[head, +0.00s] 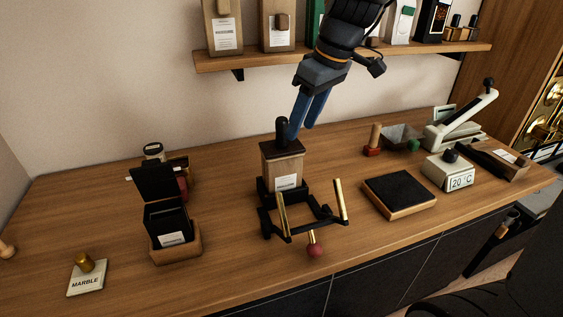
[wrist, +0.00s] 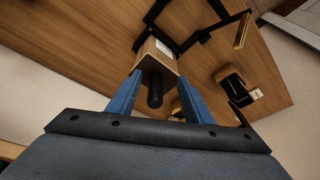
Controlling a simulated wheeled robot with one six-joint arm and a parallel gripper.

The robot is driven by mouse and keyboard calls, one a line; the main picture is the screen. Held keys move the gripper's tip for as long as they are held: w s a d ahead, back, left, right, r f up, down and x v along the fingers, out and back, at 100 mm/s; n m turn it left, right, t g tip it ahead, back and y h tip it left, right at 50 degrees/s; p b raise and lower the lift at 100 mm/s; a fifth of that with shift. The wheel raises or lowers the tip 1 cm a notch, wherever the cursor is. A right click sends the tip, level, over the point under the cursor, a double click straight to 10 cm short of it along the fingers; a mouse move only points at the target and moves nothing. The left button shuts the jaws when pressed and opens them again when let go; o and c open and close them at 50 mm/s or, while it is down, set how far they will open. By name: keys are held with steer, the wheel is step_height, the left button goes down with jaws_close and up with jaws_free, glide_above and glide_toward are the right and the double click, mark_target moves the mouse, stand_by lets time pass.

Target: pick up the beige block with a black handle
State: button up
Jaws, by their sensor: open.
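The beige block (head: 284,172) stands upright in a black base near the middle of the wooden counter in the head view. It has a white label, a dark top and a black handle (head: 282,131) sticking up. My gripper (head: 297,133) comes down from the upper right, with blue fingers beside the handle. In the wrist view the handle (wrist: 155,95) points toward the camera and lies between the two open fingers (wrist: 158,95), with the block (wrist: 157,57) beyond it. The fingers appear apart from the handle. Nothing is held.
A black frame with brass rods (head: 313,226) stands just in front of the block. A black open box (head: 168,222) is at left, a black-topped pad (head: 400,193) at right. A shelf (head: 350,57) with boxes hangs behind my arm. Bare counter lies left of the block.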

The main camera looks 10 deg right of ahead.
mark_target(285, 119)
steer(key=r, duration=0.1)
steer(key=w+a+r+n, duration=0.1)
steer(key=w+r+n, duration=0.1)
steer(key=shift+a+r+y, duration=0.15)
steer(key=shift+a+y, duration=0.25)
steer(key=shift+a+r, duration=0.1)
steer(key=shift+a, duration=0.15)
steer(key=shift+w+a+f+n, duration=0.15)
steer(key=shift+f, duration=0.2)
steer(key=shift+w+a+f+n, duration=0.1)
steer(key=shift+f+n, duration=0.05)
steer(key=shift+f, duration=0.2)
steer(key=shift+w+p+x, duration=0.2)
steer(key=shift+p+x, duration=0.35)
steer(key=shift+x, duration=0.9)
steer(key=shift+w+p+x, duration=0.2)
steer(key=shift+p+x, duration=0.3)
steer(key=shift+x, duration=0.95)
steer(key=shift+d, duration=0.2)
jaws_close()
